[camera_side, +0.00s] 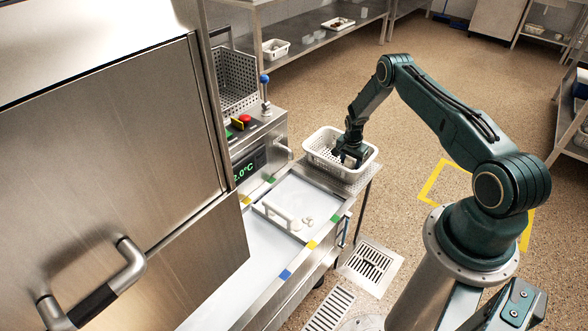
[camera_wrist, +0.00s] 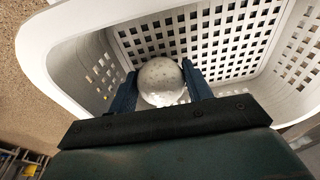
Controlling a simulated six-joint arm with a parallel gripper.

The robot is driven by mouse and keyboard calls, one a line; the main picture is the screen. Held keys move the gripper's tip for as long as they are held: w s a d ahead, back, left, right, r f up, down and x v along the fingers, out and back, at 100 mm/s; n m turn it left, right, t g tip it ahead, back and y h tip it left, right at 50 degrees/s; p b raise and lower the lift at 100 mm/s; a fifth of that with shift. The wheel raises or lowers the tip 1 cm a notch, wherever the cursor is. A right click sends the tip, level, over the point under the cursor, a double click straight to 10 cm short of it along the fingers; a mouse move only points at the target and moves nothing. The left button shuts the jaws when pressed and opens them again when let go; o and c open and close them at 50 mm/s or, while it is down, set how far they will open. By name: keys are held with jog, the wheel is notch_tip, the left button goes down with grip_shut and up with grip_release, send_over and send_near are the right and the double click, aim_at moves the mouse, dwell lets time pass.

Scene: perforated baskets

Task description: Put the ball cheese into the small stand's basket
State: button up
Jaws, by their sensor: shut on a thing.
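The ball cheese (camera_wrist: 161,80) is a pale, speckled round ball in the wrist view. My gripper (camera_wrist: 162,84) is shut on it, with one dark finger at each side. Behind the ball is the perforated floor of a white basket (camera_wrist: 140,12). In the side view this white basket (camera_side: 318,161) sits on the small metal stand (camera_side: 362,184) at the end of the counter. My gripper (camera_side: 350,155) reaches down inside the basket's rim there. In the side view the ball cannot be made out clearly, and whether it touches the basket floor cannot be told.
A grey perforated basket (camera_side: 235,80), a red button (camera_side: 245,119) and a blue-knobbed lever (camera_side: 264,80) are by the steel machine (camera_side: 110,150). The basket's walls closely surround my gripper.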

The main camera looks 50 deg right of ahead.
jog(key=shift+f, duration=0.4)
dwell(0.5)
jog(key=o, duration=0.8)
jog(key=shift+r, duration=0.1)
jog(key=shift+r, duration=3.9)
